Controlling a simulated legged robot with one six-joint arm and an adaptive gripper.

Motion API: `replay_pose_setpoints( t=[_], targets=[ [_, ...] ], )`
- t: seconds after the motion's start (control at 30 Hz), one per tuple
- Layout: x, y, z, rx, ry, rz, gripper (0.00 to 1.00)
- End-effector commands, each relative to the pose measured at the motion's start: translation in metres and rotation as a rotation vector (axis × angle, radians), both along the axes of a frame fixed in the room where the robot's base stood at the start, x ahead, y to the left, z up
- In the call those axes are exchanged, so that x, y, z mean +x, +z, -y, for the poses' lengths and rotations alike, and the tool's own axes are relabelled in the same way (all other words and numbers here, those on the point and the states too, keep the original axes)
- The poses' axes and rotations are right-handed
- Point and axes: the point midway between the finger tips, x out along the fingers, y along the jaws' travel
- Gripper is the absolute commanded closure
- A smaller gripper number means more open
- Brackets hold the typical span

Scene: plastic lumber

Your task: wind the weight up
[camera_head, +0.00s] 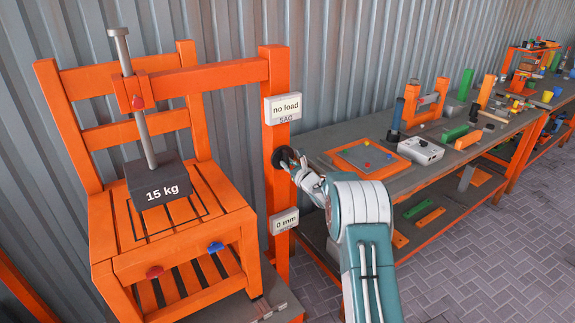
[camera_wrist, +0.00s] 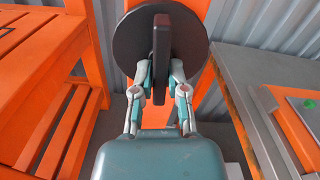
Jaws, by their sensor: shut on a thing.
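The dark grey weight (camera_head: 158,184), marked "15 kg", hangs at the lower end of a metal rod (camera_head: 134,90) over the orange slatted chair (camera_head: 171,240). It is at or just above the seat; I cannot tell whether it touches. The black round winding wheel (camera_head: 279,157) sits on the orange post (camera_head: 274,90). My gripper (camera_head: 291,161) is at the wheel. In the wrist view, its fingers (camera_wrist: 160,84) are shut on the dark upright handle (camera_wrist: 161,48) in front of the wheel disc (camera_wrist: 128,38).
The post carries a "no load" sag sign (camera_head: 283,108) and a "0 mm" sign (camera_head: 284,220). A grey workbench (camera_head: 335,142) stands close to the right, with a white box (camera_head: 420,150) and several coloured pieces. Paved floor (camera_head: 470,240) is open at the lower right.

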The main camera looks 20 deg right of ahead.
Motion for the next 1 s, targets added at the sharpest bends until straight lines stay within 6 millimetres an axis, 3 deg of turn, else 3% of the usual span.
replay_pose_setpoints(
  t=[1.0],
  targets=[
    [-0.0003, -0.0042, 0.0009, -0.122, -0.001, 0.026, 1.0]
  ],
)
